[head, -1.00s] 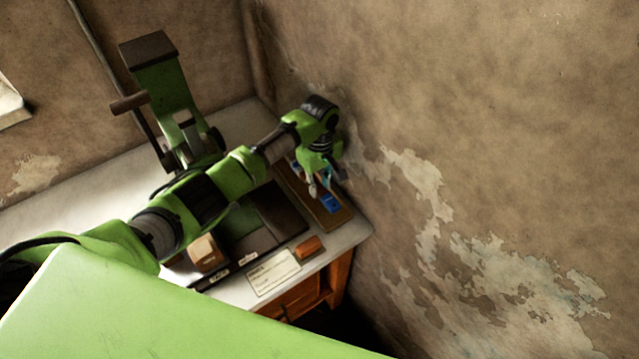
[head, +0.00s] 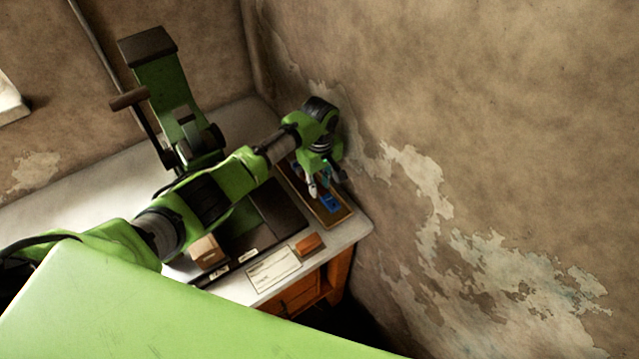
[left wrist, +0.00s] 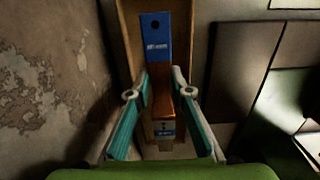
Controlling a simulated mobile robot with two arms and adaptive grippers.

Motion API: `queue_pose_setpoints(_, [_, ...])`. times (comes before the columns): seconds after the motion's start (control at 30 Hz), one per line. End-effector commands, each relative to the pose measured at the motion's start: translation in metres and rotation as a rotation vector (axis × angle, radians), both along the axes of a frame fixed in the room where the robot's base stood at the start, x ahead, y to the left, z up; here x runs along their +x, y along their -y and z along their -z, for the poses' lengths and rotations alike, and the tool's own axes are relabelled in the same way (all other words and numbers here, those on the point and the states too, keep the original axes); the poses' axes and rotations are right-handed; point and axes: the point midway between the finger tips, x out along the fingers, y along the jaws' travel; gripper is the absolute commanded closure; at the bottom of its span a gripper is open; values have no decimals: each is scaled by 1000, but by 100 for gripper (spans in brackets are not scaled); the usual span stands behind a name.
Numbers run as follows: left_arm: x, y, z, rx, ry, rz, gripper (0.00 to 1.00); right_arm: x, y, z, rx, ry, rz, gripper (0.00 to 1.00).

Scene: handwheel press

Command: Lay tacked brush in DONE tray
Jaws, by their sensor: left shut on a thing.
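My left gripper (head: 327,184) is over the long brown tray (head: 341,217) at the bench's right end. In the left wrist view, my left gripper (left wrist: 160,92) has its teal-padded fingers on both sides of an orange-brown piece (left wrist: 161,100), which looks like the brush, and is shut on it. A pale label shows at its near end. A blue block (left wrist: 156,38) with white lettering lies in the tray just beyond; it also shows in the head view (head: 329,203). I cannot tell whether the brush touches the tray floor. My right gripper is not in view.
A green handwheel press (head: 163,85) stands at the back left of the bench. A dark mat or tray (head: 278,214), a tan block (head: 206,253), a white card (head: 273,269) and an orange-brown block (head: 309,244) lie nearby. The peeling wall (head: 450,170) is close on the right.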

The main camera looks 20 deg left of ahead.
Motion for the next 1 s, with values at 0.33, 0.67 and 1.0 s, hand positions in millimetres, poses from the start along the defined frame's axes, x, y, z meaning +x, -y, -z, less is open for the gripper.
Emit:
queue_pose_setpoints(0.33, [0, 1, 13, -1, 1, 1, 100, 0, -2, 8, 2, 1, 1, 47])
queue_pose_setpoints(0.67, [0, 0, 15, 0, 1, 1, 100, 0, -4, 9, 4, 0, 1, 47])
queue_pose_setpoints(1.0, [0, 0, 14, -1, 1, 1, 100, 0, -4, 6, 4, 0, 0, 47])
